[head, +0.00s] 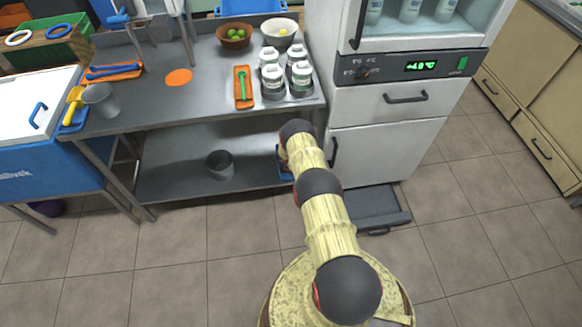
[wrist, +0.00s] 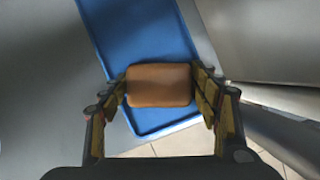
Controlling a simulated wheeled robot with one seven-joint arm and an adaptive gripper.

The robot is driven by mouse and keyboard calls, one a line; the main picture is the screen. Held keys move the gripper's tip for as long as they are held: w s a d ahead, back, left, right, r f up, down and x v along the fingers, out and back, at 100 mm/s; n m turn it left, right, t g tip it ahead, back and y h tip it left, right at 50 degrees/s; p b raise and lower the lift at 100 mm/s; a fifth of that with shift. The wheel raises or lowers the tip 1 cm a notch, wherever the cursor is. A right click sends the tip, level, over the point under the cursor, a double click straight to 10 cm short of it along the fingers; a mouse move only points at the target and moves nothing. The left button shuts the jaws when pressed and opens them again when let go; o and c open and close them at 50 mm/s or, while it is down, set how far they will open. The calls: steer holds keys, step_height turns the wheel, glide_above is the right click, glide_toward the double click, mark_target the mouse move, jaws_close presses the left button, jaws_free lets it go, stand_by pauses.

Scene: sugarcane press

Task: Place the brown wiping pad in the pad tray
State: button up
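The brown wiping pad (wrist: 159,85) is between the two fingers of my gripper (wrist: 160,88) in the wrist view. The fingers press against its left and right sides, so my gripper is shut on it. A blue tray (wrist: 125,28) lies behind the pad in that view, and the pad falls within its outline near the lower end. I cannot tell whether the pad touches the tray floor. In the head view, a bit of the blue tray (head: 285,173) shows on the lower shelf beside my arm. My arm hides the gripper and pad there.
The lower steel shelf (head: 180,182) holds a grey cup (head: 220,165). The worktop (head: 200,100) above carries shakers, bowls and an orange tray (head: 243,88). A white fridge (head: 385,110) stands close on the right, with a dark low tray (head: 375,207) on the floor.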

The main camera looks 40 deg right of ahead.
steer(key=o, duration=0.4)
steer(key=shift+o, duration=0.2)
steer(key=p+v, duration=0.7)
steer(key=v, duration=0.5)
steer(key=shift+r, duration=0.1)
stand_by(0.5)
